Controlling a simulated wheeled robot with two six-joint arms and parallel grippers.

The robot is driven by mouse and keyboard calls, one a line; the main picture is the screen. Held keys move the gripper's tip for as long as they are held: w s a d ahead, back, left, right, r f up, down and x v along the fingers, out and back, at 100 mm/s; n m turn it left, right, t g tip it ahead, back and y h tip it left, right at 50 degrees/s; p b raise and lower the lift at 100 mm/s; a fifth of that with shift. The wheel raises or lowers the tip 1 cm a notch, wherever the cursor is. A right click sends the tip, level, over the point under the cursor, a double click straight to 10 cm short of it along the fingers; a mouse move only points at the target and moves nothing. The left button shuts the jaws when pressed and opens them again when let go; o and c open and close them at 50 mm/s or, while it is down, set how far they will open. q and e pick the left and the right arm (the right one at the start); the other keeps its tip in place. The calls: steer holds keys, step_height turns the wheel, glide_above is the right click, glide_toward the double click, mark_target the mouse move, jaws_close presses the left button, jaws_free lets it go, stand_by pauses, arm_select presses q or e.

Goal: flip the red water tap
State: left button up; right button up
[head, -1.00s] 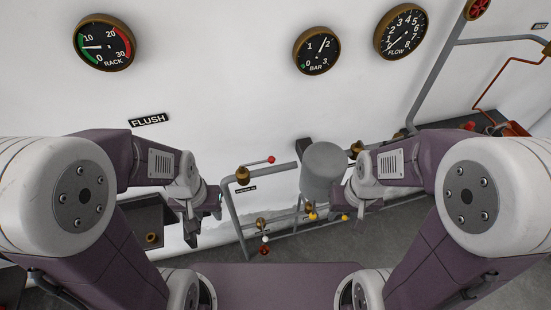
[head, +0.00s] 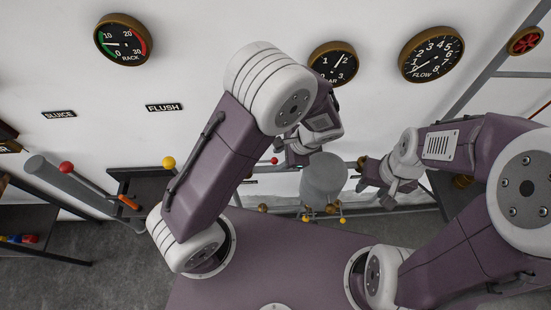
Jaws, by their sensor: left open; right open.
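The red water tap's round red knob (head: 275,160) shows just left of my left gripper, low on the white wall. Its brass valve body and most of its lever are hidden behind my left arm. My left gripper (head: 291,156) is open and close beside the red knob in the picture; I cannot tell whether they touch. My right gripper (head: 376,187) is open and empty, right of the grey cylindrical tank (head: 323,178).
Yellow-knobbed taps (head: 306,218) sit below the tank. At the left, levers with a larger red ball (head: 66,168) and a yellow ball (head: 168,162) stand up. Gauges and a FLUSH sign (head: 164,107) are on the wall. Grey floor is open at lower left.

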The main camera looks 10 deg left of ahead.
mark_target(272, 160)
arm_select(q)
steer(key=a+f, duration=0.1)
steer(key=w+a+f, duration=0.1)
steer(key=a+f, duration=0.1)
steer(key=shift+w+f, duration=0.35)
steer(key=shift+w+a+f, duration=0.2)
steer(key=shift+w+f, duration=0.8)
steer(key=shift+f, duration=0.05)
steer(key=shift+s+d, duration=0.2)
steer(key=shift+s+d+r, duration=0.2)
steer(key=shift+s+r, duration=0.05)
steer(key=shift+s, duration=0.45)
steer(key=shift+s+a, duration=0.1)
steer(key=c, duration=0.4)
steer(key=shift+a, duration=0.1)
jaws_close()
steer(key=shift+w+f, duration=0.15)
steer(key=shift+w, duration=0.25)
arm_select(e)
steer(key=shift+w+a+r, duration=0.1)
steer(key=shift+w+a, duration=0.05)
steer(key=shift+w, duration=0.4)
steer(key=shift+w+a+r, duration=0.1)
steer(key=shift+w+a, duration=0.05)
steer(key=shift+w, duration=0.4)
steer(key=shift+a, duration=0.1)
